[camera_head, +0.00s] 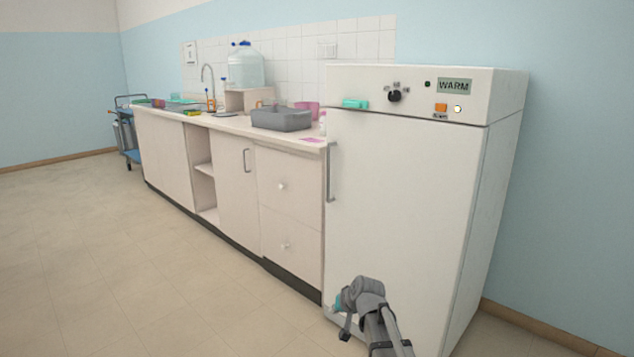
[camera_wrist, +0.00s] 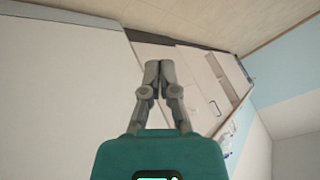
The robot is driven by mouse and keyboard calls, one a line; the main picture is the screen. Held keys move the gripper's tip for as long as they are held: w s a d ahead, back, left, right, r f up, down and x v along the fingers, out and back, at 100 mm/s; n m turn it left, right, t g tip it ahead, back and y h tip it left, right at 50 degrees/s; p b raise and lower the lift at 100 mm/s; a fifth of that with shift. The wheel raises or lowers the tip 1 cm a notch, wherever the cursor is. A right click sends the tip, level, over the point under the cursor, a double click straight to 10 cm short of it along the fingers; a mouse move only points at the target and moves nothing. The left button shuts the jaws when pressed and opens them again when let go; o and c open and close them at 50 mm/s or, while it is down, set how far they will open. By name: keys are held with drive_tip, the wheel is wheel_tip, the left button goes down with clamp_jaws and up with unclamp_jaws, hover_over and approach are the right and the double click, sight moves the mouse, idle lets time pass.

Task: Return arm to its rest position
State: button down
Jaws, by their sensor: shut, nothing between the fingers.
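My gripper (camera_wrist: 159,68) is shut and empty in the wrist view, its two grey fingers together in front of a teal body. In the wrist view the white incubator front fills the left, and the counter's cabinet fronts show tilted at the right. In the head view part of my grey arm stands low in front of the incubator's lower door; the fingertips cannot be made out there.
The white incubator (camera_head: 410,200) reads WARM and its door is closed. A counter (camera_head: 230,123) runs left from it, bearing a grey tray (camera_head: 281,119), a large water bottle (camera_head: 246,68) and a tap. A blue cart (camera_head: 131,157) stands at the far end. The floor at left is clear.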

drive_tip(key=s+d+f+g+h+p, duration=0.1)
drive_tip(key=s+d+g+h, duration=0.1)
drive_tip(key=s+d, duration=0.35)
drive_tip(key=s+d+f+g+h, duration=0.1)
drive_tip(key=s+d+g, duration=0.1)
drive_tip(key=s, duration=0.7)
drive_tip(key=s+d+f+g+h+p, duration=0.1)
drive_tip(key=s+d+g+h, duration=0.1)
drive_tip(key=s+d, duration=0.35)
wheel_tip(320, 180, up, 38)
drive_tip(key=s+a+p, duration=0.1)
drive_tip(key=p, duration=3.5)
drive_tip(key=shift+s+a+f+n+p, duration=0.15)
drive_tip(key=shift+s+f+n+p, duration=0.05)
drive_tip(key=shift+s+n+p, duration=0.15)
